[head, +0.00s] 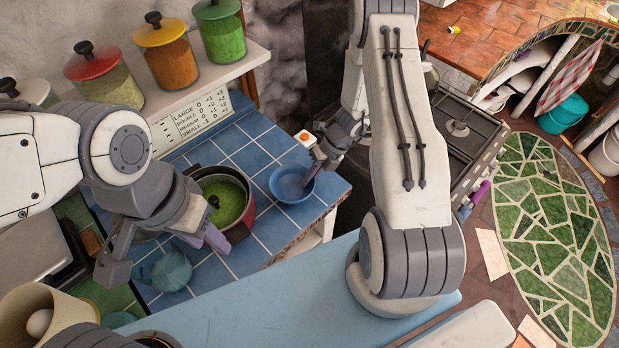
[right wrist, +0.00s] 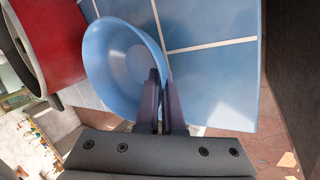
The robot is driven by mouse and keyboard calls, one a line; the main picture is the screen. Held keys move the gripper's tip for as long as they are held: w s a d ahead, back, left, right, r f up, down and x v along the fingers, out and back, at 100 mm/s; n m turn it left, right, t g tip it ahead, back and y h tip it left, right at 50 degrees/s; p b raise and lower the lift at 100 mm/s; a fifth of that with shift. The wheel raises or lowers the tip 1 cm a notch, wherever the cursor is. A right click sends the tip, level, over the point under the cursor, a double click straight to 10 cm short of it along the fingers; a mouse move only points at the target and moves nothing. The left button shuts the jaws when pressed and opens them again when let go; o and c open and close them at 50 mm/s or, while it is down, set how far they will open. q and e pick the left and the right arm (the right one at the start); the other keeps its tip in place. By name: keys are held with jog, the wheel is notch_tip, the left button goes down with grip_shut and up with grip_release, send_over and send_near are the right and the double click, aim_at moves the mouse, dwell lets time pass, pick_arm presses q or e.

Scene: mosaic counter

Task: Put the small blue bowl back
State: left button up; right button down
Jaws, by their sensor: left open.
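The small blue bowl (head: 296,187) is at the blue tiled counter's right end, right of the red pot; it also shows in the right wrist view (right wrist: 112,62). My right gripper (head: 312,170) reaches down to its right rim. In the right wrist view the two fingers (right wrist: 161,95) are close together, one inside the bowl and one outside, with the rim between them. I cannot tell whether the bowl touches the tiles. My left gripper (head: 160,256) is open and empty, its fingers wide apart above a teal see-through vessel (head: 170,272).
A red pot (head: 240,228) with green contents stands close left of the bowl. Several lidded jars (head: 165,55) line the shelf behind. A beige container (head: 45,310) with an egg is at lower left. Bare blue tiles (head: 228,150) lie behind the pot.

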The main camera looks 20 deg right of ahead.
jog(key=c, duration=1)
grip_release()
jog(key=shift+c, duration=0.2)
jog(key=b+v, duration=0.2)
jog(key=v, duration=0.9)
notch_tip(320, 180, up, 6)
jog(key=n+g, duration=0.1)
jog(key=n, duration=0.7)
send_over(306, 189)
jog(key=s+a+r+n+h, duration=0.3)
jog(key=s+a+r+n, duration=0.15)
jog(key=a+n, duration=0.5)
jog(key=s+a+r+n+h, duration=0.1)
jog(key=s+a+r+n, duration=0.1)
jog(key=s+n, duration=0.5)
jog(key=s+a+r+n+h, duration=0.1)
jog(key=s+a+r+n, duration=0.2)
jog(key=n, duration=1.6)
jog(key=s+r, duration=0.2)
jog(key=s, duration=0.3)
jog(key=shift+s+t, duration=0.15)
jog(key=shift+t, duration=0.25)
